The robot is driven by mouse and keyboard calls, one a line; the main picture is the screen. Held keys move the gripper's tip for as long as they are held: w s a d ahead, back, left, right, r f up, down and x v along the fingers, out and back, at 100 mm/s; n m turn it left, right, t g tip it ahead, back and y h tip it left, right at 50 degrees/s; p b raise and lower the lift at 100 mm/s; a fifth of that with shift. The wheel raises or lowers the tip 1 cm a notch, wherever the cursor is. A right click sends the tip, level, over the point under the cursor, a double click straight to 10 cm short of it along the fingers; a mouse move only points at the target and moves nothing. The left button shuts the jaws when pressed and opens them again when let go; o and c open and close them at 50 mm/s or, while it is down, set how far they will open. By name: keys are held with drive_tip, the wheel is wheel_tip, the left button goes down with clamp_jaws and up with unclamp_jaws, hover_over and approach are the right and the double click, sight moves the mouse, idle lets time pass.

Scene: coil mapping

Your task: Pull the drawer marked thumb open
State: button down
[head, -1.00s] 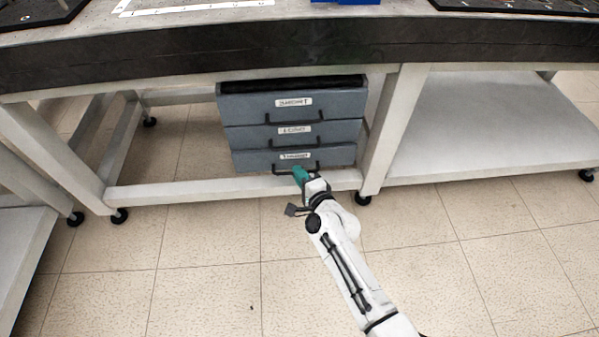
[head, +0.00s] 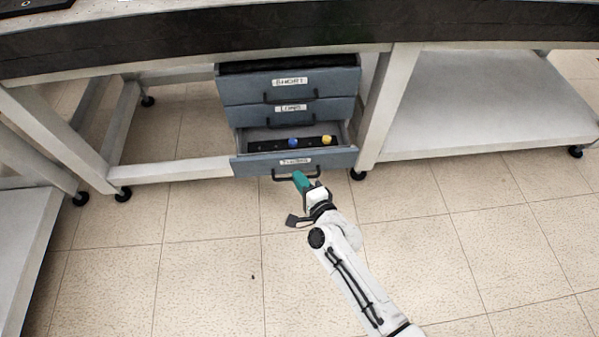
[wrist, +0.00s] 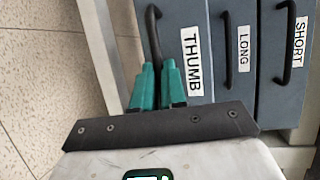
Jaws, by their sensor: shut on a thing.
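The thumb drawer (head: 250,164) is the bottom one of three in a grey-blue unit. It stands partly open in the head view, with its inside showing. Its THUMB label (wrist: 197,60) reads clearly in the wrist view. Its black bar handle (wrist: 152,32) runs between the green fingers of my gripper (wrist: 157,72), which is shut on it. In the head view my gripper (head: 300,180) is at the front of this drawer, and its fingers partly hide the handle.
Inside the drawer are a blue piece (head: 292,142), a yellow piece (head: 326,139) and a dark strip. The long drawer (head: 245,115) and short drawer (head: 240,90) above are shut. Bench legs flank the unit, with a low shelf (head: 480,110) at right. The floor in front is clear.

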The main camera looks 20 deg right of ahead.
drive_tip(key=s+a+p, duration=0.3)
drive_tip(key=s, duration=1)
drive_tip(key=shift+a, duration=0.2)
drive_tip(key=shift+f, duration=0.1)
drive_tip(key=c, duration=1.2)
unclamp_jaws()
drive_tip(key=p+v, duration=0.1)
drive_tip(key=v, duration=0.9)
drive_tip(key=shift+s+p, duration=0.3)
drive_tip(key=shift+s, duration=0.1)
